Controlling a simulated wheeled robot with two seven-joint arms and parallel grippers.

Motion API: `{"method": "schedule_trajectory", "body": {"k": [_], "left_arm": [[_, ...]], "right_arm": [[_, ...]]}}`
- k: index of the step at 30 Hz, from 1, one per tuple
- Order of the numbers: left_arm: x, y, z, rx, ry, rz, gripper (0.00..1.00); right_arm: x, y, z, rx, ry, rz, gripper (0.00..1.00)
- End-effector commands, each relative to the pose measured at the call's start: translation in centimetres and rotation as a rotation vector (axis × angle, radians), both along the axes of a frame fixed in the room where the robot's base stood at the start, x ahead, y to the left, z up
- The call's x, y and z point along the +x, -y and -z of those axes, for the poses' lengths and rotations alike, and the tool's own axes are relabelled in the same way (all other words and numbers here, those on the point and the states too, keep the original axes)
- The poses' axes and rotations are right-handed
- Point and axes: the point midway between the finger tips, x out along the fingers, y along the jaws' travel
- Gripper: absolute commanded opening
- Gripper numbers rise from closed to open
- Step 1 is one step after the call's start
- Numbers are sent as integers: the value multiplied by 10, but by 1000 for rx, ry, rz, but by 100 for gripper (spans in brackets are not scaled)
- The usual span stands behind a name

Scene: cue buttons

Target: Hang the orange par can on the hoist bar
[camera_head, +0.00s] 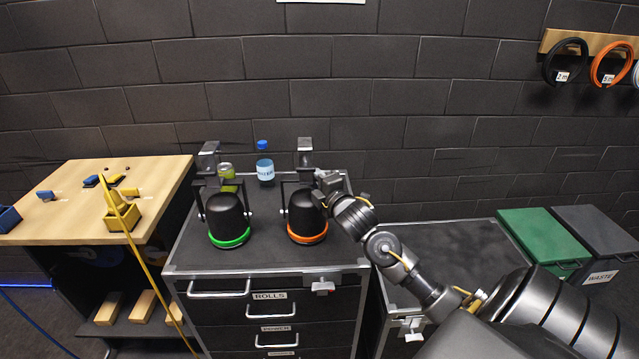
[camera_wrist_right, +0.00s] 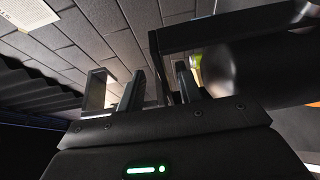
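The orange par can (camera_head: 307,213), a black can with an orange rim, stands rim down on the drawer cabinet top. Its black yoke rises to a grey hook clamp (camera_head: 305,150). My right gripper (camera_head: 326,182) is at the right side of its yoke. In the right wrist view my two fingers (camera_wrist_right: 160,88) stand apart, with a dark yoke bar (camera_wrist_right: 160,65) showing between them; contact cannot be seen. The can body (camera_wrist_right: 250,70) is at the right there. My left gripper is not in view. I see no hoist bar in these frames.
A green-rimmed par can (camera_head: 228,218) stands close to the left. A blue-capped bottle (camera_head: 265,168) and a green can (camera_head: 227,172) are behind. A wooden bench (camera_head: 60,225) is at left, a low dark cabinet top (camera_head: 450,250) at right, with green (camera_head: 540,240) and grey (camera_head: 598,238) bins.

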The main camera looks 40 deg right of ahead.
Motion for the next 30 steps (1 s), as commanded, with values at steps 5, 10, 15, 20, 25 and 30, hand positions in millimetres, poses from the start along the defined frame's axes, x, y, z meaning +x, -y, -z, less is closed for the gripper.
{"method": "schedule_trajectory", "body": {"k": [5, 10, 15, 20, 25, 30], "left_arm": [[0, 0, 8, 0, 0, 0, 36], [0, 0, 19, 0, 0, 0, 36], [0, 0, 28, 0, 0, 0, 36], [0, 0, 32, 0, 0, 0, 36], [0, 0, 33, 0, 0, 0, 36], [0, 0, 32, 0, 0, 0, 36]], "right_arm": [[-21, -4, 2, -2, 1, -1, 35], [-57, -11, 3, -2, 0, -2, 35], [-90, -17, 2, -1, 0, -1, 35], [-110, -20, 1, 0, 1, -1, 35], [-118, -21, -1, 0, 2, 0, 35], [-118, -21, -2, 0, 1, 0, 35]]}}
